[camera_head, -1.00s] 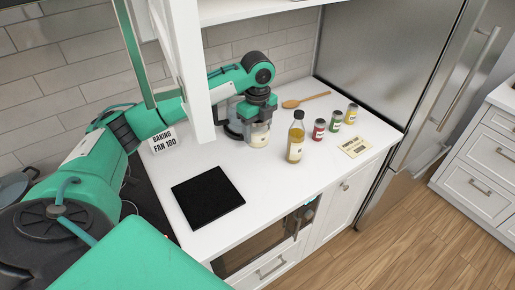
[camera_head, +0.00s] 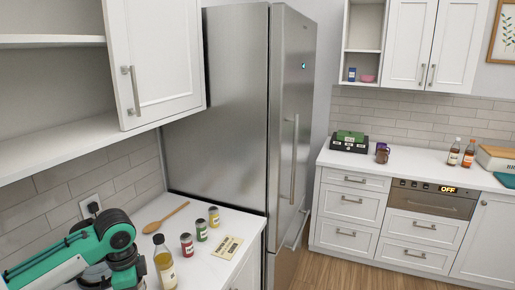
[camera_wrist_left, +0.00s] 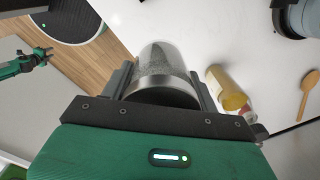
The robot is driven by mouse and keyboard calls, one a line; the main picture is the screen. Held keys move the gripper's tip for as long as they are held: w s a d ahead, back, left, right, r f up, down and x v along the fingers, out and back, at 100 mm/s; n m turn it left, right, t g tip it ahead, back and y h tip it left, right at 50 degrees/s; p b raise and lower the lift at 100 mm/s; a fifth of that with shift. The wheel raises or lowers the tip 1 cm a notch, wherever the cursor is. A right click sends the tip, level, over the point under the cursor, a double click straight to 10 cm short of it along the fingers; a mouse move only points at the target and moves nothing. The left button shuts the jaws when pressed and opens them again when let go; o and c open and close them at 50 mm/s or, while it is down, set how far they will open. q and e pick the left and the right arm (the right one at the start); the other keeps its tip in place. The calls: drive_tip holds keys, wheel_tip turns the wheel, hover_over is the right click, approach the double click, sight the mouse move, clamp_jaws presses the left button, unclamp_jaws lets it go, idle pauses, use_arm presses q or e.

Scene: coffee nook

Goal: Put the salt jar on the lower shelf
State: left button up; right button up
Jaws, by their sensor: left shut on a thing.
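The salt jar (camera_wrist_left: 160,75), clear with a grey metal lid and pale grains inside, is between the fingers of my left gripper (camera_wrist_left: 162,90) in the left wrist view. The gripper is shut on it. In the head view my left wrist is at the lower left and its jaws are not clearly seen. An open white cabinet at the upper left of the head view has an upper shelf (camera_head: 50,41) and a lower shelf (camera_head: 65,146); its visible part looks empty. My right gripper (camera_wrist_left: 45,52) seems to show small at the left of the wrist view; its jaws are unclear.
On the counter stand an oil bottle (camera_head: 164,262), a red jar (camera_head: 187,246), a green jar (camera_head: 202,231) and a yellow jar (camera_head: 214,217), with a wooden spoon (camera_head: 166,218) and a card (camera_head: 226,247). A cabinet door (camera_head: 160,60) and fridge (camera_head: 225,110) bound the right side.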

use_arm(q)
drive_tip(key=s+d+f+n, duration=0.5)
drive_tip(key=s+d+n, duration=0.4)
drive_tip(key=n, duration=0.4)
drive_tip(key=shift+s+f+b, duration=0.25)
drive_tip(key=shift+s+b, duration=0.05)
drive_tip(key=shift+b, duration=0.1)
drive_tip(key=shift+a, duration=0.1)
